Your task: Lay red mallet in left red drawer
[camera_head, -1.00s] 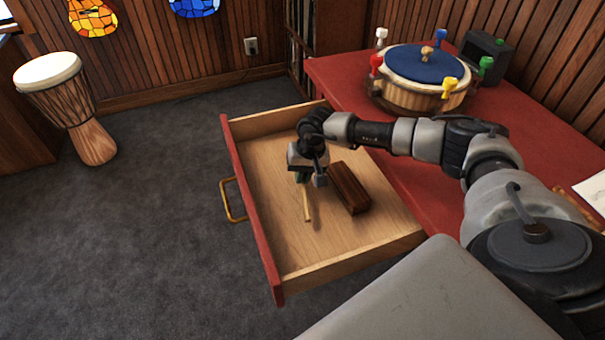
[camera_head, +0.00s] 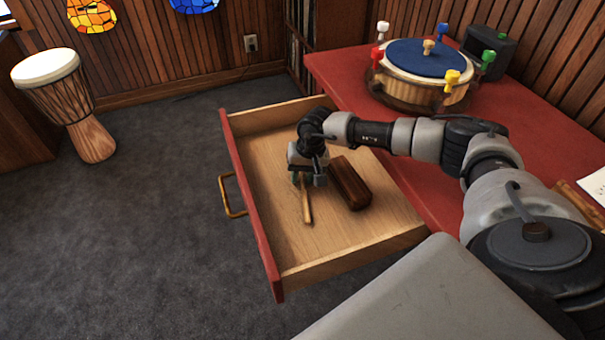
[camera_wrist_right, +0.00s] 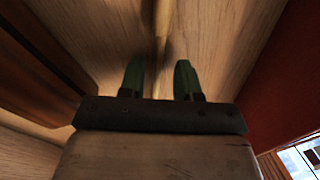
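The left red drawer (camera_head: 252,209) is pulled open, with a red front, a brass handle and pale wood inside. A thin pale wooden stick (camera_head: 307,205), seemingly the mallet's handle, lies in it near the front. No red mallet head shows; the gripper may hide it. My right gripper (camera_head: 305,178) is low inside the drawer, over the stick's far end. In the right wrist view its green fingers (camera_wrist_right: 159,80) stand apart, with the stick (camera_wrist_right: 161,25) between and beyond them and a gap on both sides. My left gripper is out of view.
A dark brown wooden block (camera_head: 350,183) lies in the drawer just right of the stick. The red tabletop (camera_head: 410,190) carries a blue-topped drum (camera_head: 425,72) with coloured pegs. A goblet drum (camera_head: 75,110) stands on the floor at left. The drawer's near end is clear.

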